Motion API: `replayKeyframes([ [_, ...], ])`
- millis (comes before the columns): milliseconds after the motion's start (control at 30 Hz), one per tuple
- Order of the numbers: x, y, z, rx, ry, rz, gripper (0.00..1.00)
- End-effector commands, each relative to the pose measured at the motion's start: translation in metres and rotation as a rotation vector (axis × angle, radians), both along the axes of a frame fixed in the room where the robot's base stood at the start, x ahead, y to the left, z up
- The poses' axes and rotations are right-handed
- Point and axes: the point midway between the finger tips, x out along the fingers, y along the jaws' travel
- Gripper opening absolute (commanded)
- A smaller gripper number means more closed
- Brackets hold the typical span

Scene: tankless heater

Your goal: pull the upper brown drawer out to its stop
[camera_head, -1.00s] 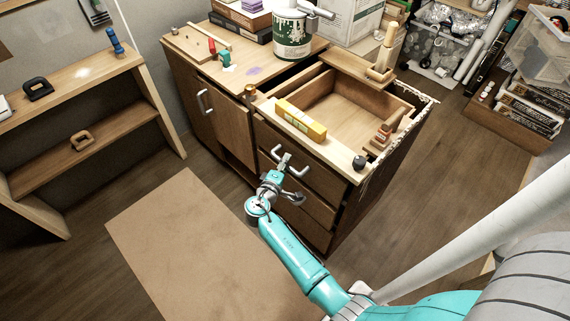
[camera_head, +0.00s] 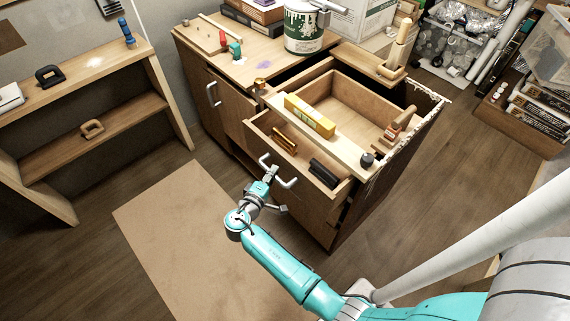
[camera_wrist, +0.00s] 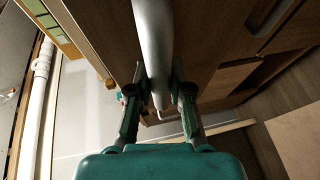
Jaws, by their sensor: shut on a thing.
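The upper brown drawer (camera_head: 293,165) in the cabinet front is partly pulled out. Inside it lie a brass-coloured object (camera_head: 284,139) and a dark cylindrical object (camera_head: 323,173). Its silvery bar handle (camera_head: 287,183) is on the drawer front. My gripper (camera_head: 267,175) is shut on the handle, near its left end in the head view. In the wrist view the handle (camera_wrist: 152,45) runs between the two fingers of my gripper (camera_wrist: 158,88), with the brown drawer front behind it.
Above the drawer, a pale ledge holds a yellow box (camera_head: 310,115) and a dark knob (camera_head: 367,159). A green paint can (camera_head: 304,32) stands on the cabinet top. A shelf (camera_head: 85,115) stands at left. The floor before the cabinet has a tan mat (camera_head: 180,230).

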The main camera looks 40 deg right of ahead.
Motion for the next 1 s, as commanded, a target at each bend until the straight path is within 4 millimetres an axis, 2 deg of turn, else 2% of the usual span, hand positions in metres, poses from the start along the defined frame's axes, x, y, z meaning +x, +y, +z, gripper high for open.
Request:
replayKeyframes([
  [33, 0.001, 0.015, 0.0, 0.0, 0.001, 0.007, 0.0],
  [200, -0.001, 0.05, -0.001, 0.0, 0.001, 0.005, 0.0],
  [400, -0.002, 0.08, 0.0, 0.001, 0.001, 0.003, 0.0],
  [633, -0.004, 0.095, -0.001, 0.001, 0.001, 0.001, 0.0],
  [1000, -0.004, 0.097, -0.001, 0.001, 0.002, 0.0, 0.0],
])
